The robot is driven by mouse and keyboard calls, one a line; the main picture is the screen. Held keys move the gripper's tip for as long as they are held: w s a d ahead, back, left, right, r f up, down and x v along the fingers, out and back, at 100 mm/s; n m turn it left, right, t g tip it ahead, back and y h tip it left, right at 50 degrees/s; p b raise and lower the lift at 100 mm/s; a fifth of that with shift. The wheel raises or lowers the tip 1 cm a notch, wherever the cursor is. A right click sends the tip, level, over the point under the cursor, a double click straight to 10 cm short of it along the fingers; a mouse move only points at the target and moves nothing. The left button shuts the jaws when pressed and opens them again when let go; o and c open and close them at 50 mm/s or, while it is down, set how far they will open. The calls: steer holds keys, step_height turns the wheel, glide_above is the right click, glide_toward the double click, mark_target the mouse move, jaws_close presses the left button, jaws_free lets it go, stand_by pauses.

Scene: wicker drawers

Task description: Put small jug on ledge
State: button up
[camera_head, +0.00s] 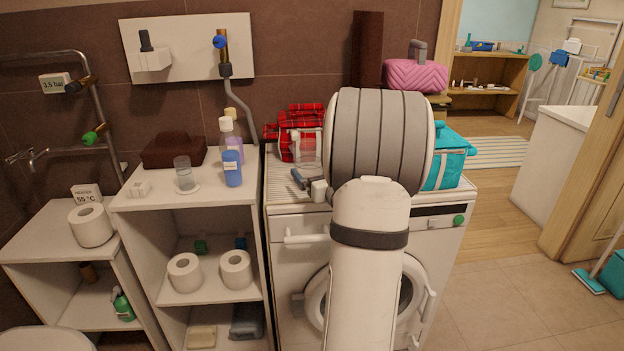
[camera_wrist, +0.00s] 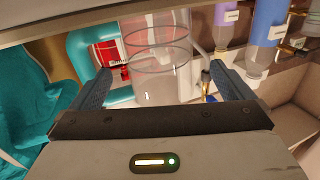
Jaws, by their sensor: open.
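A small clear jug (camera_wrist: 160,75) stands in front of my gripper in the wrist view, in line with the gap between the fingers. My gripper (camera_wrist: 165,88) is open, with one dark blue finger on each side of the jug; I cannot tell whether either touches it. In the head view a pale see-through vessel, likely this jug (camera_head: 308,148), stands on the washing machine top by a red plaid bag (camera_head: 300,121). My gripper (camera_head: 303,179) shows there only partly, behind my arm. I cannot tell for certain which surface is the ledge.
A teal bag (camera_head: 450,160) stands right of my arm on the washing machine (camera_head: 290,262). Bottles (camera_head: 232,168), a clear cup (camera_head: 184,174) and a brown box (camera_head: 174,150) stand on the shelf unit to the left. A white wall panel (camera_head: 190,30) hangs above.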

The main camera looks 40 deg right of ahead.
steer(key=x, duration=0.5)
steer(key=shift+w+d, duration=0.1)
steer(key=shift+w, duration=0.05)
steer(key=shift+c, duration=0.2)
steer(key=c, duration=1.1)
